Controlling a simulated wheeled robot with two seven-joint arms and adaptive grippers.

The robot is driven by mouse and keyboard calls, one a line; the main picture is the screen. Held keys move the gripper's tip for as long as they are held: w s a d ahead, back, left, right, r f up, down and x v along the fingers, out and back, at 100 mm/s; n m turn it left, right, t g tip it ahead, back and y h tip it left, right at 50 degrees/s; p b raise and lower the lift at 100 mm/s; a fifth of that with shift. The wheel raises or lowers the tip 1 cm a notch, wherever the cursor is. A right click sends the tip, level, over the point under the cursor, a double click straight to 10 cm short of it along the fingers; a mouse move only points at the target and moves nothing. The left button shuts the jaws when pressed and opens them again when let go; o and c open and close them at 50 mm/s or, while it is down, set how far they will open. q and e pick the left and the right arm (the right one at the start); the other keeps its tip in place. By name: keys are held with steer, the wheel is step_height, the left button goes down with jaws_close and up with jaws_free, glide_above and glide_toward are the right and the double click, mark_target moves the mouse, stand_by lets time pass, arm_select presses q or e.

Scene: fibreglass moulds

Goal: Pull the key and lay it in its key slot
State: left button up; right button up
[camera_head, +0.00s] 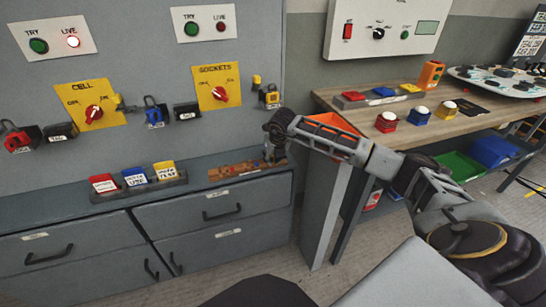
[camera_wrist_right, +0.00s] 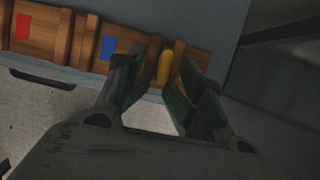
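My right gripper (camera_head: 272,156) points down at the right end of the wooden key rack (camera_head: 228,171), which lies on the cabinet ledge. In the right wrist view my right gripper (camera_wrist_right: 166,72) has its two fingers close on either side of a narrow yellow piece (camera_wrist_right: 164,67), which looks like a yellow key seen edge-on. It is over or in the rack's right-hand part; I cannot tell how deep. In that view the rack (camera_wrist_right: 60,42) has a red mark and a blue mark in its other slots. My left gripper is not in view.
On the panel hang a red padlock (camera_head: 17,139), a blue padlock (camera_head: 154,113) and a yellow padlock (camera_head: 270,97). A holder with red, blue and yellow tags (camera_head: 135,178) stands left of the rack. A wooden workbench (camera_head: 350,112) is to the right.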

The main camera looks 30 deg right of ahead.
steer(key=shift+s+f, duration=0.1)
steer(key=shift+s+r, duration=0.15)
steer(key=shift+r, duration=0.55)
steer(key=v, duration=1)
steer(key=shift+s+r, duration=0.2)
steer(key=shift+r, duration=0.1)
steer(key=shift+a, duration=0.1)
stand_by(0.4)
